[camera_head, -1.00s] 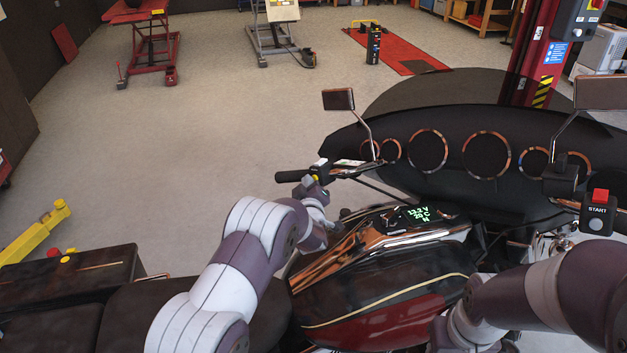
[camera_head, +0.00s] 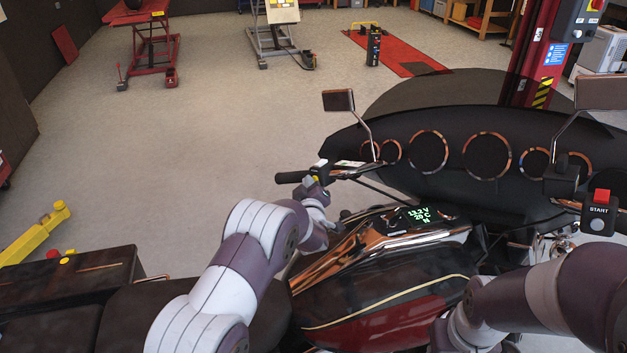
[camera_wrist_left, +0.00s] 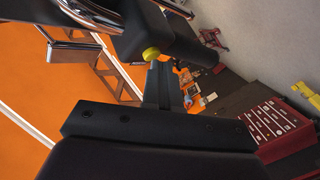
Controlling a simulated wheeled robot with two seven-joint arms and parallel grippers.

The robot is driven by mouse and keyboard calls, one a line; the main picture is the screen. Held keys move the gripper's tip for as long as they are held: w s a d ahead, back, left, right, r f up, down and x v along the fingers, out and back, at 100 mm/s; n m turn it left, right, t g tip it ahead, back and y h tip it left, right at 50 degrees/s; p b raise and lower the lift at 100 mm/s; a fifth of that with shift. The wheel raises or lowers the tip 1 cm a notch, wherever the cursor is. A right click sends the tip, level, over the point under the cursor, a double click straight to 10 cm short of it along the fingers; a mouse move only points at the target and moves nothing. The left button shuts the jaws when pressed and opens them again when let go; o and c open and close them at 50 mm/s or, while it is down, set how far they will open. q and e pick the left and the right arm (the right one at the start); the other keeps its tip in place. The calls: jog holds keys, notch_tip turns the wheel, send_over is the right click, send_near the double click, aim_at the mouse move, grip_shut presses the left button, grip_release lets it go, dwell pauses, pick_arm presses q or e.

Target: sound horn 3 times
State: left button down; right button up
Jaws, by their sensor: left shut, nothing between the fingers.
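A motorcycle with a dark red and black tank (camera_head: 390,300) stands in front of me. Its left handlebar grip (camera_head: 290,177) carries a black switch box (camera_head: 321,172) with a small yellow button (camera_head: 311,180). The yellow button also shows in the left wrist view (camera_wrist_left: 151,54), on the underside of a black housing. My left gripper (camera_head: 315,189) is shut and empty, its tips close to the yellow button; I cannot tell whether they touch. In the left wrist view its dark fingers (camera_wrist_left: 158,75) point toward the housing. My right arm enters at lower right; its gripper is out of view.
A box marked START (camera_head: 598,213) with a red switch is by the right handlebar. A mirror (camera_head: 338,100) and the fairing (camera_head: 460,110) rise beyond the handlebar. The tank display (camera_head: 418,214) is lit. Open floor (camera_head: 200,130) lies left of the motorcycle; lifts stand farther back.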

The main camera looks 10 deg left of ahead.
pick_arm(q)
jog(key=shift+s+a, duration=0.4)
jog(key=shift+s, duration=0.2)
jog(key=shift+a+r, duration=0.1)
jog(key=shift+s+a+r+p, duration=0.15)
jog(key=shift+s+a+p, duration=0.2)
jog(key=shift+s+a, duration=0.55)
jog(key=shift+s+a+r+p, duration=0.15)
jog(key=shift+s+a+p, duration=0.3)
jog(key=shift+s, duration=0.65)
